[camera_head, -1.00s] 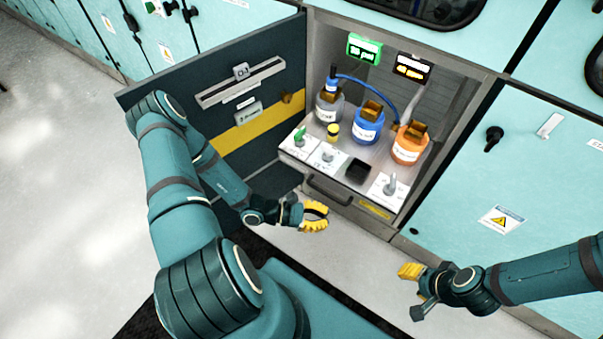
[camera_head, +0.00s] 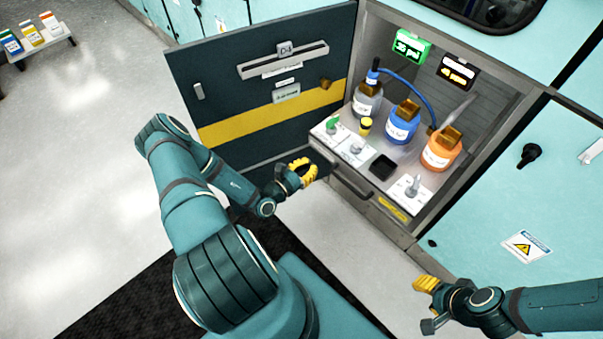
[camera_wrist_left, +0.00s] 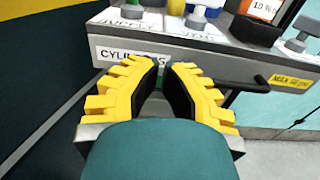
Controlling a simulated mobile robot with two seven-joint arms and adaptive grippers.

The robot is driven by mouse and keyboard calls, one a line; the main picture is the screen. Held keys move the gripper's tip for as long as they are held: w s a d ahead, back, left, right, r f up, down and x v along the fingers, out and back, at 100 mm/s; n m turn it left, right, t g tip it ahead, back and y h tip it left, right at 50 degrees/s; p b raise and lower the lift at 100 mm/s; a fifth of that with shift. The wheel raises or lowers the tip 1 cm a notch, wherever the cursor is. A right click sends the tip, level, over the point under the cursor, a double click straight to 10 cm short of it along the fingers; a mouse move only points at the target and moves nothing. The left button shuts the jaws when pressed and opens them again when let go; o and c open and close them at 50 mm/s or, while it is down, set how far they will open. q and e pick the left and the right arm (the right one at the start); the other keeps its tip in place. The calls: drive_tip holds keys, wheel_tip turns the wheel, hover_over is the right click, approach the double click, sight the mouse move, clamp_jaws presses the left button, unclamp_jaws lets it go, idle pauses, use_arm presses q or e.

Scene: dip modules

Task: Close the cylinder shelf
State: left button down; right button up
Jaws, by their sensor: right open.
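The cylinder shelf (camera_head: 336,172) is a grey pull-out tray in an open cabinet bay, extending out past the bay's front. It carries grey (camera_head: 367,100), blue (camera_head: 401,124) and orange (camera_head: 440,152) bottles. Its front, partly lettered "CYLI", faces the left wrist camera (camera_wrist_left: 110,52), with a dark handle (camera_wrist_left: 250,84) to the right. My left gripper (camera_head: 303,170) is in front of the shelf's left corner; the wrist view shows its yellow fingers (camera_wrist_left: 163,68) apart with nothing between. Contact with the shelf front cannot be told. My right gripper (camera_head: 427,304) is open and empty, low right, away from the shelf.
The dark cabinet door (camera_head: 222,84) with a yellow stripe stands open left of the shelf, behind my left arm. A closed teal cabinet door (camera_head: 505,190) is at the right.

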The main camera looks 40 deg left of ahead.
sight(331, 150)
use_arm(q)
drive_tip(key=w, duration=0.2)
drive_tip(key=w+b, duration=0.1)
drive_tip(key=w, duration=0.5)
drive_tip(key=shift+d, duration=0.35)
use_arm(e)
drive_tip(key=shift+w+f, duration=0.15)
drive_tip(key=shift+f, duration=0.7)
use_arm(q)
drive_tip(key=shift+w, duration=0.1)
use_arm(e)
drive_tip(key=shift+w+r, duration=0.1)
drive_tip(key=shift+r, duration=0.05)
